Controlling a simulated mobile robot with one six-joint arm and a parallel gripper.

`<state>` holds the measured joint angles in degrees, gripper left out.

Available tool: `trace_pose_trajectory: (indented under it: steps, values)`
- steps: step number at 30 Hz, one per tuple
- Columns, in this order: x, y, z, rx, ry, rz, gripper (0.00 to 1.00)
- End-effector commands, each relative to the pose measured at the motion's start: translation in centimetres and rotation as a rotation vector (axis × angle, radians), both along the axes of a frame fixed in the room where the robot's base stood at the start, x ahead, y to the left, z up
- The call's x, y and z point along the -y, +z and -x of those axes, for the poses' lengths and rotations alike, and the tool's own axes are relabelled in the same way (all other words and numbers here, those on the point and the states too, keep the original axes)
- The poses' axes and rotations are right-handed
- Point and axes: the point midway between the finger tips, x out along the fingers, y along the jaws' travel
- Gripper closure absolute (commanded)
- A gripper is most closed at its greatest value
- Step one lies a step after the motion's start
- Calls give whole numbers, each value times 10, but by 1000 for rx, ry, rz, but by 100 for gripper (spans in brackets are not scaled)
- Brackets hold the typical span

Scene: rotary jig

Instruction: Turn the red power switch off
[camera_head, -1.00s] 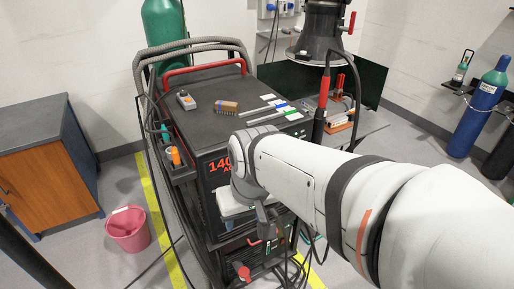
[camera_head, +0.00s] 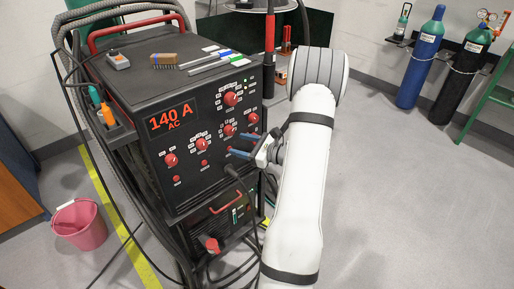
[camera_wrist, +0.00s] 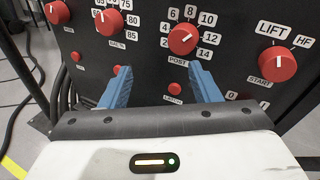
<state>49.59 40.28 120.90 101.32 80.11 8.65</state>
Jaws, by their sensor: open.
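The welding machine's front panel (camera_head: 190,190) carries several red knobs. I cannot tell for sure which is the power switch. In the wrist view a red knob (camera_wrist: 277,65) labelled LIFT, HF and START is at the right. Another red knob (camera_wrist: 182,39) with a number scale is at the top middle. My gripper (camera_wrist: 160,68) is open and empty, its blue fingers pointing at the panel around a small red button (camera_wrist: 175,89). In the head view my gripper (camera_head: 233,146) is at the panel's right side.
A lower unit with a red knob (camera_head: 212,244) and red handle stands under the machine. Cables hang in front and at the left. A pink bucket (camera_head: 79,225) stands on the floor at left. Gas cylinders (camera_head: 421,58) stand at the back right.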

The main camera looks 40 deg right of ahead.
Motion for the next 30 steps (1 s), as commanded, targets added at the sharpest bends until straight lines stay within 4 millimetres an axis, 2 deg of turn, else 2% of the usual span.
trace_pose_trajectory:
  steps: [1,3,6,9,14,24,30]
  values:
    - [28,-25,4,5,-94,-52,44]
    - [59,-45,9,19,-198,-107,44]
    - [91,-65,18,36,-311,-160,44]
    - [109,-75,23,47,-372,-187,44]
    - [113,-77,12,51,-392,-195,44]
    - [108,-77,-40,51,-390,-194,44]
    - [108,-77,-52,50,-391,-193,44]
